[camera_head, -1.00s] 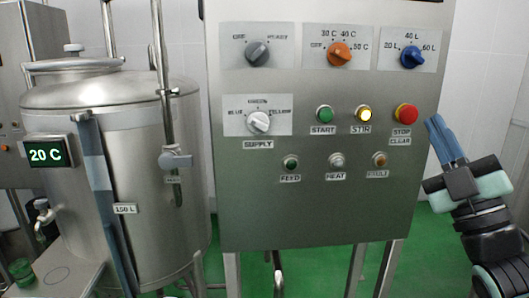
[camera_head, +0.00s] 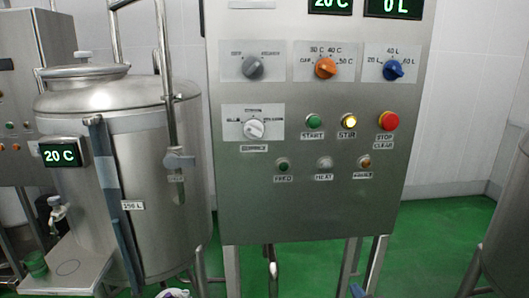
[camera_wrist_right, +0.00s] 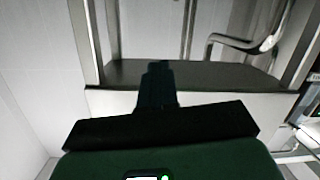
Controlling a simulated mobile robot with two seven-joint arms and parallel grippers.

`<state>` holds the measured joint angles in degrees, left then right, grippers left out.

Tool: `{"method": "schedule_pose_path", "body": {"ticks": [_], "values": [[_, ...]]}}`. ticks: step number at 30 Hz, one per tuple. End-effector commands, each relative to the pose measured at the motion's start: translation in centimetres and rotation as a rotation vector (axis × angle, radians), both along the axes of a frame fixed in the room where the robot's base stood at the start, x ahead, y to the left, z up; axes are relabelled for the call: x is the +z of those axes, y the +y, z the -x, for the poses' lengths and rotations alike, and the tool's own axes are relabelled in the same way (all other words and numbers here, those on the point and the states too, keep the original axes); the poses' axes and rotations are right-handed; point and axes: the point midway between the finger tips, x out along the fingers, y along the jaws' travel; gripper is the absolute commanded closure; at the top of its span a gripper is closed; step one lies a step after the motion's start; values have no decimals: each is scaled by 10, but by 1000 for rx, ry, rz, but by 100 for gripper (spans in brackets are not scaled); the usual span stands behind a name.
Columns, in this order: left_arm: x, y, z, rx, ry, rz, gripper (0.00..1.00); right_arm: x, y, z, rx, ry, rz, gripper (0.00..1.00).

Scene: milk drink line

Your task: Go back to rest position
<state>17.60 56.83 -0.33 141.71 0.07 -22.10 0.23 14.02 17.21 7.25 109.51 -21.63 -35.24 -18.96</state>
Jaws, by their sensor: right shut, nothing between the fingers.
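My right gripper shows in the right wrist view (camera_wrist_right: 157,72) as dark fingers pressed together, with nothing between them. In the head view only its blue fingertips (camera_head: 357,290) show at the bottom edge, below the control panel (camera_head: 300,205) and apart from it. The rest of my right arm is out of the head view. I do not see my left gripper. The panel's yellow STIR button (camera_head: 348,121) is lit, and its volume display (camera_head: 395,6) reads 0 L.
A steel tank (camera_head: 165,225) stands left of the panel, with a display (camera_head: 64,152) reading 20 C. Green floor (camera_head: 440,235) is clear right of the panel. Another steel vessel (camera_head: 510,235) is at the right edge.

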Motion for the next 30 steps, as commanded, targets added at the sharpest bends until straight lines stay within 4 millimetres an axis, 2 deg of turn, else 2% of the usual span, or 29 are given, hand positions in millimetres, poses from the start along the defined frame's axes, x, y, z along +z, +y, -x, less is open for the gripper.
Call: {"method": "schedule_pose_path", "body": {"ticks": [1, 3, 5, 6, 8, 9, 11, 12, 14, 15, 18, 21, 24, 27, 30], "values": [[6, 0, -2, 0, -2, 0, 57, -40, 7, 9, -3, 99, -48, 100], [10, 0, -3, 0, -4, 0, 57, -91, 15, 26, -17, 228, -113, 100], [14, 0, -5, 0, -6, 0, 57, -132, 23, 45, -30, 339, -167, 100], [17, 0, -6, 0, -7, 0, 57, -158, 30, 60, -41, 414, -203, 100], [21, 0, -7, 0, -9, 0, 57, -195, 39, 86, -59, 528, -254, 100], [24, 0, -8, 0, -10, 0, 57, -218, 46, 106, -74, 605, -288, 100], [28, 0, -10, 1, -12, 0, 57, -250, 57, 138, -99, 723, -336, 100], [31, 0, -11, 0, -13, 0, 57, -269, 64, 161, -117, 801, -366, 100], [36, 0, -13, 0, -16, 0, 57, -294, 75, 199, -148, 922, -409, 100], [39, 0, -14, 0, -17, 0, 57, -308, 82, 225, -172, 1001, -437, 100], [46, 0, -18, 0, -20, 0, 57, -332, 100, 289, -229, 1192, -495, 100], [52, 0, -21, -1, -24, 0, 57, -343, 114, 345, -285, 1350, -534, 100], [55, 0, -23, 0, -26, 0, 57, -346, 124, 386, -330, 1463, -558, 100], [57, 0, -24, 0, -27, 0, 57, -346, 128, 408, -356, 1524, -569, 100], [57, 0, -24, 0, -27, 0, 57, -346, 130, 416, -367, 1546, -574, 100]]}}
